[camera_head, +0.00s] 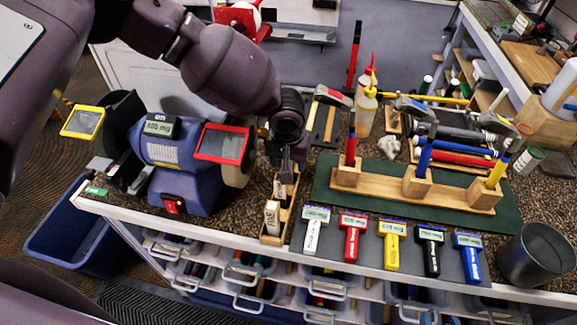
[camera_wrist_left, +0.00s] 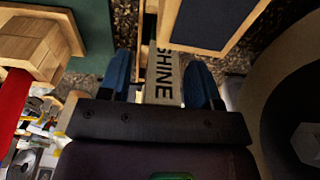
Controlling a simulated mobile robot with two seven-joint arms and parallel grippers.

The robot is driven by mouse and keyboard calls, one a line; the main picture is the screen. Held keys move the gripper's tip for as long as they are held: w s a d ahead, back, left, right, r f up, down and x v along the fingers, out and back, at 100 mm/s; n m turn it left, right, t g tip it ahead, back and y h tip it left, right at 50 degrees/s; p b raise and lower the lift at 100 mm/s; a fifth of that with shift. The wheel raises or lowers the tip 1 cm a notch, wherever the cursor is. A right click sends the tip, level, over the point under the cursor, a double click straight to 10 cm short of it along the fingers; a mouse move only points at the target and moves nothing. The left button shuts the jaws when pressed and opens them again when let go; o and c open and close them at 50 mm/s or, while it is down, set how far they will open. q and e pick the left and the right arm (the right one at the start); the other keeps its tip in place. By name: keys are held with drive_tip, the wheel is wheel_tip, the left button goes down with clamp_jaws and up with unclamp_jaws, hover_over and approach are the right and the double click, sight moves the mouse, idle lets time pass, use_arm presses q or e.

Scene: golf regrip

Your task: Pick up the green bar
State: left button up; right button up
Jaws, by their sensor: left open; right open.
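A small green bar-like piece (camera_head: 96,190) lies at the bench's left corner, left of the grinder; I cannot tell if it is the task's bar. A narrow wooden tray (camera_head: 290,215) holds upright pale-labelled bars, the front one (camera_head: 272,217) reading FINE. My left gripper (camera_head: 285,170) points down over the tray's back part. In the left wrist view its blue fingers (camera_wrist_left: 160,82) are open, one on each side of a pale bar marked SHINE (camera_wrist_left: 164,72). My right gripper is not in view.
A blue bench grinder (camera_head: 180,185) stands close left of the tray. A wooden club stand (camera_head: 415,184) on a green mat (camera_head: 325,200) is to the right. Several coloured brushes (camera_head: 352,237) lie in front, beside a dark cup (camera_head: 535,255).

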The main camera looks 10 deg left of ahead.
use_arm(q)
drive_tip(key=shift+f, duration=0.1)
drive_tip(key=c, duration=0.9)
drive_tip(key=shift+c, duration=0.2)
